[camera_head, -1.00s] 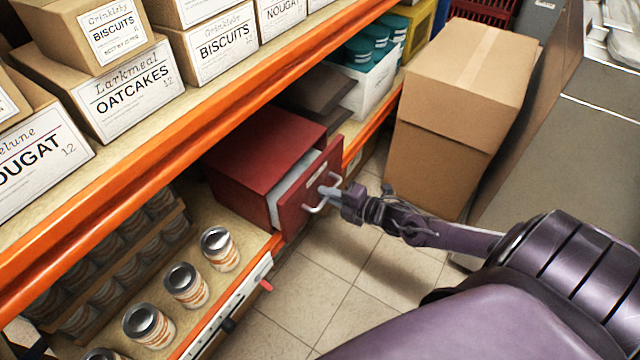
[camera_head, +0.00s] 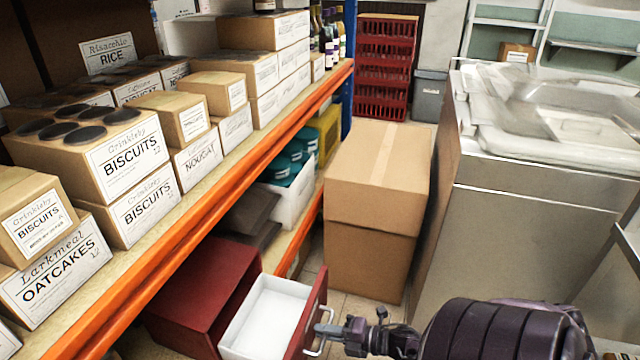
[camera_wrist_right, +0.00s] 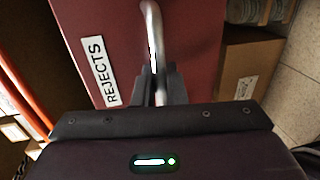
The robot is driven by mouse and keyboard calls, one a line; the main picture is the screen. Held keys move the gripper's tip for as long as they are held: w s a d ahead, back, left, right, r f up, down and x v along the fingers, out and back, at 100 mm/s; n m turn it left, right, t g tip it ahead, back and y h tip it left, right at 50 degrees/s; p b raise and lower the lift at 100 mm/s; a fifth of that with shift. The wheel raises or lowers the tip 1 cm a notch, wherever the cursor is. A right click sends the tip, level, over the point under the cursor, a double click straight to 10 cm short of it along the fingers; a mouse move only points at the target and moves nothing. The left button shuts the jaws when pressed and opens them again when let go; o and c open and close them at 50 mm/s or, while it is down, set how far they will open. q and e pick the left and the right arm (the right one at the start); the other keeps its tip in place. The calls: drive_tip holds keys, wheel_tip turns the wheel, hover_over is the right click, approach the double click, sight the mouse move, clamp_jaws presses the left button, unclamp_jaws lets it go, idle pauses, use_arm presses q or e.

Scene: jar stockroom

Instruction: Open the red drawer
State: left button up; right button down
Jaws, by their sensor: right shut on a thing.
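The red drawer (camera_head: 309,312) stands partly out of its red cabinet (camera_head: 201,290) on the lower shelf, and its white inside (camera_head: 268,312) shows and looks empty. My right gripper (camera_head: 326,331) is shut on the drawer's pale metal handle (camera_head: 320,345). In the right wrist view the gripper's fingers (camera_wrist_right: 159,86) close around the handle bar (camera_wrist_right: 153,40), beside a white label (camera_wrist_right: 99,72) reading REJECTS on the red front. My left gripper is not in view.
A tall cardboard box (camera_head: 375,200) stands on the floor just beyond the drawer. A steel counter (camera_head: 540,220) is to the right. The orange shelf edge (camera_head: 190,225) runs above the cabinet. Some tiled floor shows between drawer and box.

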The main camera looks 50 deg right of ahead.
drive_tip(key=c, duration=1.6)
unclamp_jaws()
drive_tip(key=shift+o, duration=0.2)
drive_tip(key=v, duration=0.7)
drive_tip(key=shift+s+d+p, duration=0.15)
drive_tip(key=shift+s+p, duration=0.15)
drive_tip(key=shift+s, duration=0.05)
drive_tip(key=shift+r, duration=0.1)
